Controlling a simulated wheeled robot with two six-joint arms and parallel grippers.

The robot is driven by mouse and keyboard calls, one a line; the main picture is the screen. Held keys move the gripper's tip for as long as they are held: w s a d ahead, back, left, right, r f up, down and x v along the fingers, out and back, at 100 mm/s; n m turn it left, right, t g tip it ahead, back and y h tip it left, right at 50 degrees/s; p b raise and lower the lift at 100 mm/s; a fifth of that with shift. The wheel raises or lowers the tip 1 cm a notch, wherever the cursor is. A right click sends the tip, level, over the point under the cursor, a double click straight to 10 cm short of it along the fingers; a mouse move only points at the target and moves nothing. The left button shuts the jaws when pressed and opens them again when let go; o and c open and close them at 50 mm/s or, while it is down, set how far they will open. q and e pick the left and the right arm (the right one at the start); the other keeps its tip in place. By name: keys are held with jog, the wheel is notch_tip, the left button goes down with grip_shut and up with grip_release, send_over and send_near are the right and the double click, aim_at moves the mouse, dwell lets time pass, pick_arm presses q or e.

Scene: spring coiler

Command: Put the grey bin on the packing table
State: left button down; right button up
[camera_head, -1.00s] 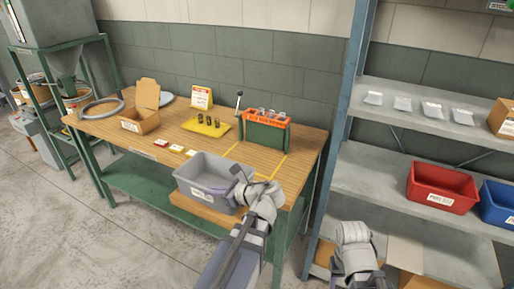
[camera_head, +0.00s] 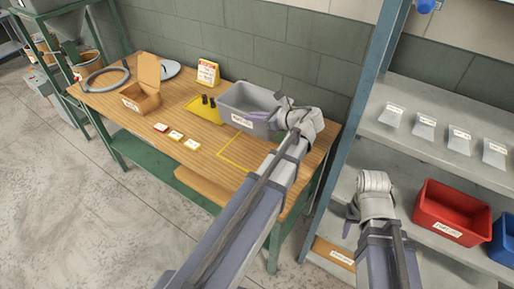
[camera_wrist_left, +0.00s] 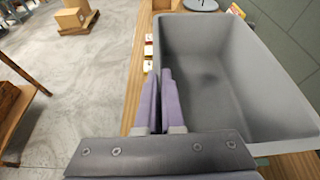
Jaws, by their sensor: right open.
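The grey bin (camera_head: 234,118) with a white label is over the back right of the wooden packing table (camera_head: 210,166). My left gripper (camera_head: 264,117) is at the bin's right side. In the left wrist view the empty grey bin (camera_wrist_left: 280,100) fills the right, and my left gripper (camera_wrist_left: 160,80) is closed on its near wall, one finger on either side. I cannot tell whether the bin touches the table. My right gripper (camera_head: 358,216) is open and empty, in front of the shelf rack.
A yellow outline (camera_head: 232,163) is taped on the table. A yellow tray (camera_head: 202,110), a sign (camera_head: 207,72), a cardboard box (camera_head: 142,96) and small labelled blocks (camera_head: 176,135) lie left of the bin. The rack holds a red bin (camera_head: 452,210) and a blue bin (camera_head: 505,240).

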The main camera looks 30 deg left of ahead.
pick_arm(q)
jog(key=shift+s+f, duration=0.1)
jog(key=shift+f, duration=0.1)
notch_tip(320, 180, down, 18)
jog(key=b, duration=1.8)
jog(key=shift+r, duration=0.2)
jog(key=shift+f, duration=0.1)
jog(key=shift+f, duration=0.15)
jog(key=c, duration=1)
grip_release()
jog(key=shift+c, duration=0.2)
